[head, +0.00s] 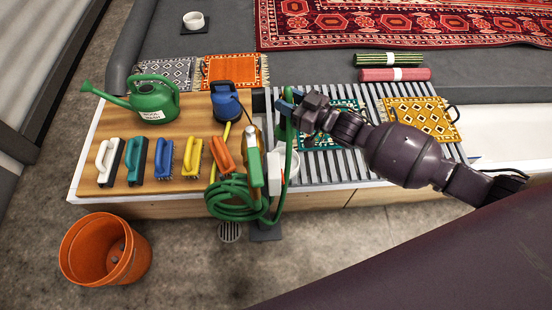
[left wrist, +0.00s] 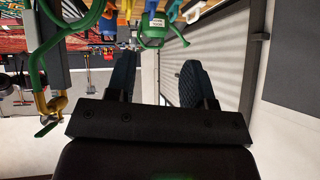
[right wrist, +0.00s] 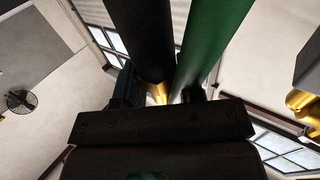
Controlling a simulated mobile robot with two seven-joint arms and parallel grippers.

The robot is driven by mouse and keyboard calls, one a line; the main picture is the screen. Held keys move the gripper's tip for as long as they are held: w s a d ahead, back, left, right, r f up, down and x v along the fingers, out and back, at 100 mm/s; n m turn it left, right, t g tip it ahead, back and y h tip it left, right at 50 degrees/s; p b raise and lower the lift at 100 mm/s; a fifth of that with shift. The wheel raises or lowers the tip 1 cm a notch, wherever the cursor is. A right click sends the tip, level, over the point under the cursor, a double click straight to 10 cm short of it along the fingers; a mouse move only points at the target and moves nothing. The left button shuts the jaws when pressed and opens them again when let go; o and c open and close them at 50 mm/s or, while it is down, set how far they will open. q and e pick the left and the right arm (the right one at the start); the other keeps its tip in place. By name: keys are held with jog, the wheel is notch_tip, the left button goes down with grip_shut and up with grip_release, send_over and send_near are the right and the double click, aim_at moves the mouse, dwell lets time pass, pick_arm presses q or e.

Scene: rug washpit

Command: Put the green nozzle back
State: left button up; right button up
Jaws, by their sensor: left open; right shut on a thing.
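My right gripper (head: 290,97) is shut on the green nozzle (head: 283,106), held above the slatted rack beside the grey post. Its green hose (head: 287,140) hangs down toward a coil. In the right wrist view, a green tube (right wrist: 213,45) and a black cylinder (right wrist: 140,40) rise past the fingers, with brass between. The exact grip is partly hidden. A white holder (head: 292,165) sits by the post, below the gripper. My left gripper (left wrist: 158,80) is open and empty in its wrist view; it does not show in the head view.
A green watering can (head: 153,101), several brushes (head: 163,157), a blue container (head: 225,103) and an orange nozzle (head: 223,155) crowd the wooden bench. The coiled green hose (head: 235,198) hangs at its front edge. An orange bucket (head: 105,250) stands on the floor.

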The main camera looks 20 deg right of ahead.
jog(key=b, duration=0.2)
send_over(286, 136)
jog(key=w, duration=0.2)
jog(key=f, duration=0.2)
jog(key=d+f, duration=0.1)
jog(key=f, duration=0.1)
jog(key=shift+f, duration=0.4)
notch_tip(286, 136, down, 10)
jog(key=b, duration=0.3)
jog(key=shift+b, duration=0.4)
pick_arm(q)
jog(key=shift+w+f+t+b, duration=0.25)
jog(key=shift+t+b, duration=0.3)
jog(key=shift+t, duration=0.05)
jog(key=shift+w+f+t+b, duration=0.2)
jog(key=shift+t+b, duration=0.35)
jog(key=shift+t, duration=0.05)
pick_arm(e)
notch_tip(286, 136, down, 5)
jog(key=shift+w, duration=0.15)
jog(key=shift+f, duration=0.2)
jog(key=o, duration=0.9)
